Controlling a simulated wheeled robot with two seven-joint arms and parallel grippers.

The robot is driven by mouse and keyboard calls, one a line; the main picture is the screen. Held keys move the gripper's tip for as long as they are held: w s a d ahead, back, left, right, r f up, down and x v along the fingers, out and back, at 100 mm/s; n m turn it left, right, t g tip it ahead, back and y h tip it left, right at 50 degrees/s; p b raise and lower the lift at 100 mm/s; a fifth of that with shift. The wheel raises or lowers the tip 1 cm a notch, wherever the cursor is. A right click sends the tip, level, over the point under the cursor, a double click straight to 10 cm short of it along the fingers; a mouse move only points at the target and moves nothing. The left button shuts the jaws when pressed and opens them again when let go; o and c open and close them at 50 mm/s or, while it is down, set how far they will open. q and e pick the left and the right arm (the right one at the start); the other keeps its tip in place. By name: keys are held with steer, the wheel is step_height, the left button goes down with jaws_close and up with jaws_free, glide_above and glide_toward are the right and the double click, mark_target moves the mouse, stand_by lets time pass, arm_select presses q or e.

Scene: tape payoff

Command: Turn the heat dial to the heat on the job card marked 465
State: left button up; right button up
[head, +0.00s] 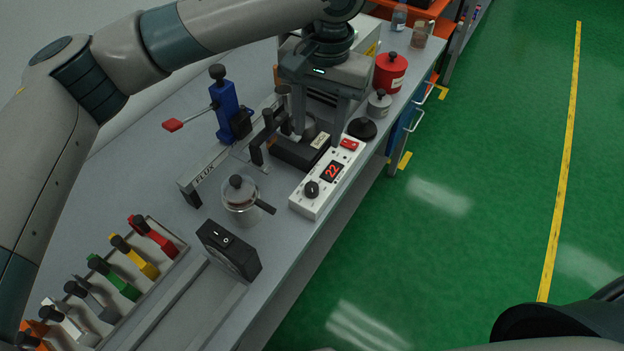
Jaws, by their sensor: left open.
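The heat dial (312,188) is a black knob on the near end of a long white control box (300,203). The box's display (332,171) reads 22 in red, and a red switch (349,144) sits at its far end. My left gripper (318,133) points down, open, over the far part of the box and the black block beside it. It is apart from the dial, and I see nothing held in it. I cannot make out a job card marked 465. My right gripper is out of view.
A glass pot (240,197) with a black handle and a black switch box (229,250) stand left of the control box. A blue clamp (226,108) with a red handle, a FLUX rail (205,172), a red canister (390,72) and a rack of coloured tools (168,283) share the bench.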

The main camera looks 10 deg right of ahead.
mark_target(312, 186)
arm_select(q)
steer(key=f+p, duration=0.1)
steer(key=f, duration=0.4)
steer(key=f+p, duration=0.1)
steer(key=f, duration=0.5)
steer(key=a+f+p, duration=0.1)
steer(key=f+p, duration=0.1)
steer(key=f, duration=0.4)
steer(key=shift+w+f, duration=0.1)
steer(key=shift+w, duration=0.2)
steer(key=c, duration=1)
